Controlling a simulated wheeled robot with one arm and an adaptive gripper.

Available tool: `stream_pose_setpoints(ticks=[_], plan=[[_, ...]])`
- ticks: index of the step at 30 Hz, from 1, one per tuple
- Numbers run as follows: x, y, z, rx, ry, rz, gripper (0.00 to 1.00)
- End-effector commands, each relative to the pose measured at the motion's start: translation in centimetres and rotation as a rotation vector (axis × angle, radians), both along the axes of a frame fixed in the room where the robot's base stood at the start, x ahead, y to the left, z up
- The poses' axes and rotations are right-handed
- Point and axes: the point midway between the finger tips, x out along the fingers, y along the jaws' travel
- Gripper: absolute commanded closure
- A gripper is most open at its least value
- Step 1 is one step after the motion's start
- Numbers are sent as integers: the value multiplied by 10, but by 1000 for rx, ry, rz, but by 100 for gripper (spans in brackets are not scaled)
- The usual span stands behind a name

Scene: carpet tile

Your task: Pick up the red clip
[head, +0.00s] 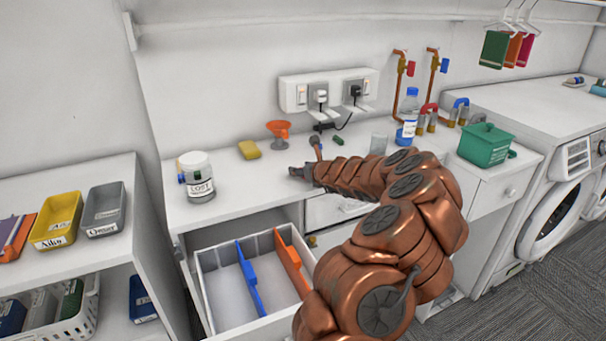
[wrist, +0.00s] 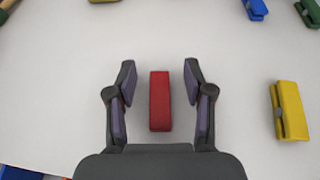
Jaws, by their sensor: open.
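The red clip (wrist: 160,101) is a small upright-lying red block on a pale surface in the wrist view. My gripper (wrist: 160,82) is open, with one dark finger on each side of the clip and a visible gap on both sides. The fingers do not touch it. In the head view my gripper (head: 298,172) is low over the white counter, at the end of my copper-coloured arm. I cannot make out the red clip in the head view; the gripper or arm may hide it.
In the wrist view a yellow clip (wrist: 289,110) lies to the right, with a blue clip (wrist: 256,9) and a green clip (wrist: 309,12) at the top right. In the head view a labelled jar (head: 197,178) stands left on the counter, above an open drawer (head: 215,300).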

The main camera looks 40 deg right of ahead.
Motion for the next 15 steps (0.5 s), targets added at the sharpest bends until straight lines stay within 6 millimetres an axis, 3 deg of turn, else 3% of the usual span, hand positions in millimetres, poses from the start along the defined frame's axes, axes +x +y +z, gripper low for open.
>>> stream_pose_setpoints(ticks=[8,15], plan=[[2,0,-1,1,1,1,48],[1,0,-1,1,1,1,72]])
